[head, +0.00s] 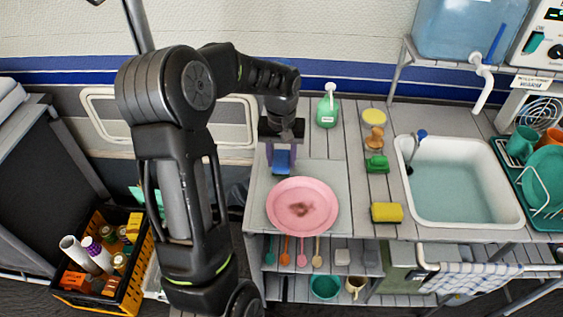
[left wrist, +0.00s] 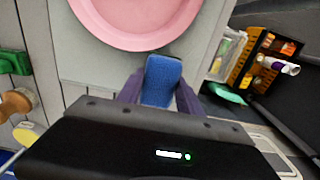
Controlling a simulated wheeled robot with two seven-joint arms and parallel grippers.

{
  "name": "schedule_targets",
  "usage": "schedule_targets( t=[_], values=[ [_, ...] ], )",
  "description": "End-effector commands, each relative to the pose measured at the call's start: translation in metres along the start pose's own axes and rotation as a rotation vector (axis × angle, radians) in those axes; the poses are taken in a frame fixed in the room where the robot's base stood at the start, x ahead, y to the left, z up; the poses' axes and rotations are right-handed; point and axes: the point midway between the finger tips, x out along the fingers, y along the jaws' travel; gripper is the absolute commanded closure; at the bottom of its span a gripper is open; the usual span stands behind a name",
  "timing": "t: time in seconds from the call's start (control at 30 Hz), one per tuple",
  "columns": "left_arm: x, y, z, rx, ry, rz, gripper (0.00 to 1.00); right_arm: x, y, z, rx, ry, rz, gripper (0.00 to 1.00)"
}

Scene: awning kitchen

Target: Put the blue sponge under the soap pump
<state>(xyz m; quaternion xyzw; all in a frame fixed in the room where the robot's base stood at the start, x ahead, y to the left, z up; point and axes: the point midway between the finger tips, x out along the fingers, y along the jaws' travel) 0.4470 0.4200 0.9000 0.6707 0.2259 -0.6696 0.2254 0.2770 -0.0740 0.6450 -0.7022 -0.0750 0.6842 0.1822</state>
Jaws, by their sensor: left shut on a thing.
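The blue sponge (head: 282,161) is held between the fingers of my left gripper (head: 281,152), above the left part of the grey counter, behind the pink plate. It also shows in the left wrist view (left wrist: 162,81), between the purple fingers of the left gripper (left wrist: 160,92). The soap pump (head: 327,107) is a green bottle with a white pump head. It stands upright at the back of the counter, to the right of the left gripper and apart from it. Whether the sponge touches the counter, I cannot tell. My right gripper is not in view.
A pink plate (head: 302,205) with a brown stain lies on a grey mat in front of the gripper. Counter around the soap pump is mostly clear.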

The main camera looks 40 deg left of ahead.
Motion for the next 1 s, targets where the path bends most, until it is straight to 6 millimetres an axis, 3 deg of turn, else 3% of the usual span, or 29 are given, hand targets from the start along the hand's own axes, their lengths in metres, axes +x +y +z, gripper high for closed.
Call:
schedule_targets(
  t=[0.13, 0.53, 0.57, 0.8, 1.0],
  values=[
    [0.018, 0.0, 0.001, -0.001, -0.004, 0.0, 0.95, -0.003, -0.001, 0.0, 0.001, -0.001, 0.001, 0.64],
    [0.024, 0.0, 0.0, 0.0, -0.001, 0.001, 0.95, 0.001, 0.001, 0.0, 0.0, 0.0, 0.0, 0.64],
    [0.023, 0.0, 0.0, 0.0, -0.001, 0.001, 0.56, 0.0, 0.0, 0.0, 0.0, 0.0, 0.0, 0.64],
    [0.022, 0.0, 0.0, 0.0, -0.001, 0.0, 0.36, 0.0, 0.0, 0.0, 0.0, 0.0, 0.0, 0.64],
    [0.022, 0.0, 0.0, 0.0, -0.001, 0.0, 0.36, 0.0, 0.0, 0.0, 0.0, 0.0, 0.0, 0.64]
  ],
)
